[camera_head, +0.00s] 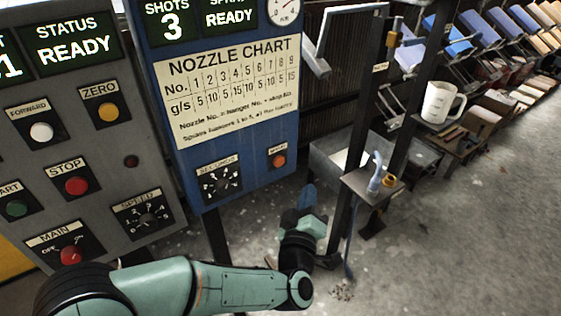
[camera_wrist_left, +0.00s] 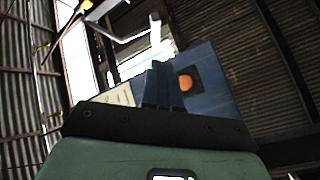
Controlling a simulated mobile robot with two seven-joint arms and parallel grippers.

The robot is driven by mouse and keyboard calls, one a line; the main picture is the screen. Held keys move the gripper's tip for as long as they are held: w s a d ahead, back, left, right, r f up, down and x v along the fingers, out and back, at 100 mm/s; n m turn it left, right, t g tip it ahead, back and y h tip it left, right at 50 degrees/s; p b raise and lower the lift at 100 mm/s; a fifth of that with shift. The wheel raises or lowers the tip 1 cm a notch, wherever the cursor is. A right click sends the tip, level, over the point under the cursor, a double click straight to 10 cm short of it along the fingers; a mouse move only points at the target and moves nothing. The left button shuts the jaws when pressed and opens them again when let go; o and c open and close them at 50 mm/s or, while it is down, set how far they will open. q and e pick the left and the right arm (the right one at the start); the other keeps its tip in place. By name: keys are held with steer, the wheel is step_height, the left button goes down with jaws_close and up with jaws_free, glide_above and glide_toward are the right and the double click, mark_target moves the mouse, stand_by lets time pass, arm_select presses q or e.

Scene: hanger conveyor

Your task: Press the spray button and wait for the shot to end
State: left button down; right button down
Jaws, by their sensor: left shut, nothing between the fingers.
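The blue spray panel (camera_head: 229,122) stands in the middle of the head view. Its displays read SHOTS 3 and SPRAY READY. An orange button (camera_head: 279,161), its small label hard to read, sits at the panel's lower right, beside the black seconds dial (camera_head: 220,183). My left gripper (camera_head: 308,192) is below and right of that button, pointing up, apart from it in the head view. In the left wrist view the shut, empty fingers (camera_wrist_left: 161,78) stand just left of the orange button (camera_wrist_left: 186,83). I cannot tell the remaining gap. My right gripper is not in view.
A grey control panel (camera_head: 95,150) with several buttons and a STATUS READY display stands at the left. A dark post with a small shelf (camera_head: 362,188) is right of my gripper. A white jug (camera_head: 438,102) stands further back. Open floor lies at the lower right.

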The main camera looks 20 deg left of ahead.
mark_target(280, 162)
arm_select(q)
steer(key=w+a, duration=0.5)
steer(key=a, duration=0.1)
steer(key=shift+w+a, duration=0.15)
steer(key=shift+a, duration=0.2)
stand_by(1.9)
steer(key=shift+w+a+b, duration=0.25)
steer(key=shift+a+b, duration=0.05)
steer(key=shift+b, duration=0.05)
